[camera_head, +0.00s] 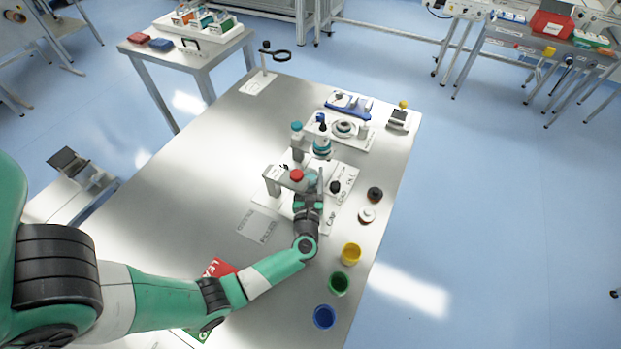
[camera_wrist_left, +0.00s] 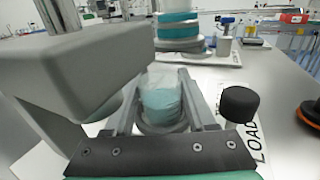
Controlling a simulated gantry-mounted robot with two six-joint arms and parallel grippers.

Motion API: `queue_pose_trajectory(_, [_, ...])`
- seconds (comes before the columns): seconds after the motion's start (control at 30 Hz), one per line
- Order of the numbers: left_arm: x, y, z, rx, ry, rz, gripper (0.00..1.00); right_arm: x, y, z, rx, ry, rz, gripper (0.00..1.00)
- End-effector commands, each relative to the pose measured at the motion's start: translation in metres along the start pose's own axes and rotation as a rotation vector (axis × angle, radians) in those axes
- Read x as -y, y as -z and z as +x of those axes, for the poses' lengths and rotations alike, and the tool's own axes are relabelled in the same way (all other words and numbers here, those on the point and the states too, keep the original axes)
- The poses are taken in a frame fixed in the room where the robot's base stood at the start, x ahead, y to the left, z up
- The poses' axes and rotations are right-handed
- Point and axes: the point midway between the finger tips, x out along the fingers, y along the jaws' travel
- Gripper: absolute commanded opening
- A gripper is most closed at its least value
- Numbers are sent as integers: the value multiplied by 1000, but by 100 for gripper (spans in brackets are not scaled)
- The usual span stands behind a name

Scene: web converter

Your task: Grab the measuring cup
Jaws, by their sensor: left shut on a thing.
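The measuring cup (camera_wrist_left: 163,97) is a small clear cup with teal contents, upright between the two fingers of my left gripper (camera_wrist_left: 160,88) in the left wrist view. The fingers close on its sides. Its base is close to a round grey disc, and I cannot tell if it touches. In the head view my left gripper (camera_head: 312,186) reaches in beside a grey stand with a red knob (camera_head: 296,175). The cup is mostly hidden there by the gripper. My right gripper is not in view.
A grey stand's arm (camera_wrist_left: 85,65) rises close on the left of the gripper. A black knob (camera_wrist_left: 238,103) stands close on the right. Yellow (camera_head: 351,253), green (camera_head: 339,283) and blue (camera_head: 324,316) cups line the table's right edge.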

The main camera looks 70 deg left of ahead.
Motion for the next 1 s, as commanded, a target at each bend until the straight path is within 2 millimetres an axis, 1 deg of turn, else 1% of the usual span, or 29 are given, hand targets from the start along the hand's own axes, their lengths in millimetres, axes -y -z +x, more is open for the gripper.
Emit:
queue_pose_trajectory(0.13, [0, -3, 0, 0, 0, 0, 1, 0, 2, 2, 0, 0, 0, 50])
queue_pose_trajectory(0.27, [0, -15, 0, 0, 0, -1, 1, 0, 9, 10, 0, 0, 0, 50])
queue_pose_trajectory(0.3, [0, -15, -3, -1, 1, 0, 1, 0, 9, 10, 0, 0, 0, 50])
queue_pose_trajectory(0.47, [1, -13, -32, -2, 6, 2, 1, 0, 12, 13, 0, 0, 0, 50])
queue_pose_trajectory(0.8, [2, -12, -111, 0, 8, 0, 1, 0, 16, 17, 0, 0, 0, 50])
queue_pose_trajectory(0.9, [1, -12, -130, 0, 7, 1, 1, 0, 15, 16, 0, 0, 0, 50])
queue_pose_trajectory(0.93, [1, -16, -134, 0, 5, 0, 1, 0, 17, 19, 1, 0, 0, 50])
queue_pose_trajectory(0.97, [0, -29, -132, 0, 0, -2, 1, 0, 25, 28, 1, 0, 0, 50])
queue_pose_trajectory(1.0, [0, -38, -131, 0, -1, -2, 1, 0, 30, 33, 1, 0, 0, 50])
